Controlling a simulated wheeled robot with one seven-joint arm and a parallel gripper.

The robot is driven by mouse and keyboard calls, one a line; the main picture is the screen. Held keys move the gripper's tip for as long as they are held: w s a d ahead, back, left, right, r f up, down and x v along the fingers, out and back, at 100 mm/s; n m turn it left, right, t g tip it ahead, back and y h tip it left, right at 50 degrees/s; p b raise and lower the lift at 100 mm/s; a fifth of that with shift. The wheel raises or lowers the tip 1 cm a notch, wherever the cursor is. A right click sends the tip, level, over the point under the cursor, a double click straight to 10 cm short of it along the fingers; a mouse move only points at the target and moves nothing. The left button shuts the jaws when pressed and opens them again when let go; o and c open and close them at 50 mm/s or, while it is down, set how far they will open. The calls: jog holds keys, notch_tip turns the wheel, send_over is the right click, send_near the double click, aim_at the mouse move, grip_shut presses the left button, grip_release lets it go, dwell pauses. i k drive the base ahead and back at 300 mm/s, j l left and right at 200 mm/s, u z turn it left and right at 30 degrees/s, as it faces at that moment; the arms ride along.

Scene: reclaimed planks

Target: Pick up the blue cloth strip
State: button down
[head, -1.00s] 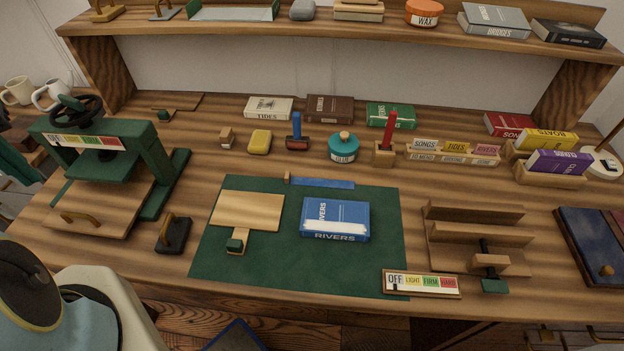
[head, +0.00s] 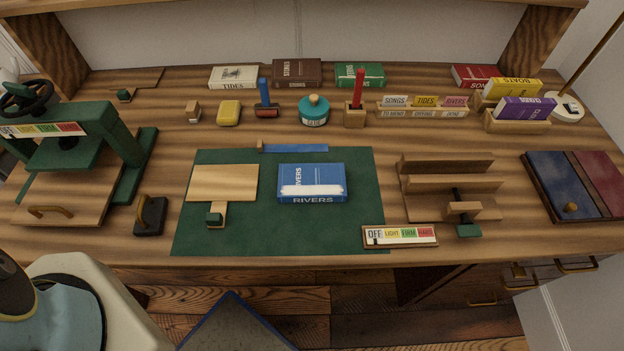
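The blue cloth strip (head: 300,148) lies flat along the back edge of the green mat (head: 290,228), running left to right. A small wooden piece stands at its left end. The strip is behind the blue RIVERS book (head: 311,180) and apart from it. My gripper is not in view; only parts of my own body show at the lower left, well away from the strip.
A wooden board (head: 222,182) lies on the mat left of the book. A green press (head: 70,150) stands left, a wooden rack (head: 450,190) right.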

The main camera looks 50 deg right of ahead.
aim_at(278, 148)
jog(key=k+l+u, duration=0.15)
jog(key=k+l, duration=0.2)
jog(key=k, duration=0.15)
jog(key=k+l+u, duration=0.15)
jog(key=k, duration=0.35)
jog(key=l, duration=0.15)
